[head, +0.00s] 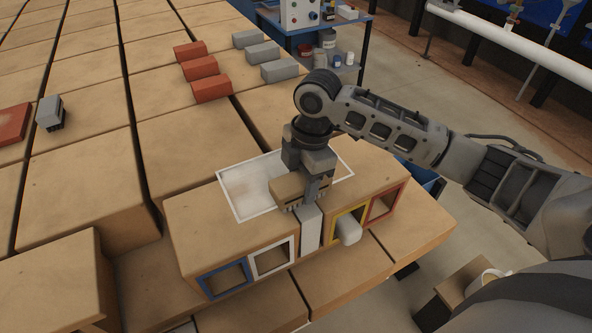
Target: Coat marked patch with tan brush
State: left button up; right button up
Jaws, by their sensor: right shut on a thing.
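The marked patch (240,188) is a white-outlined rectangle on top of the hollow bricks in front of me. Its left part looks whitish and smeared, while a strip at its right looks bare tan. My right gripper (314,184) is shut on the tan brush (289,190), a tan block with dark bristles along its lower edge. The brush is over the front middle of the patch; whether the bristles touch is hard to tell. My right gripper and the brush hide part of the patch. My left gripper is not in view.
The near bricks have blue (225,278), white (273,260), yellow (349,222) and red (385,204) framed openings. A grey brush (50,113) lies at the left. Red blocks (205,71) and grey blocks (263,53) stand farther back. A mug (487,281) is at lower right.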

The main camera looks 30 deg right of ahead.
jog(key=shift+s, duration=0.55)
jog(key=shift+r, duration=0.8)
jog(key=shift+d, duration=0.15)
jog(key=shift+w+d, duration=0.15)
jog(key=shift+d, duration=1.8)
jog(key=shift+w+d, duration=0.15)
jog(key=shift+d, duration=1.75)
jog(key=shift+f, duration=0.5)
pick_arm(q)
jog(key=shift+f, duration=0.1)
pick_arm(e)
jog(key=shift+f, duration=0.35)
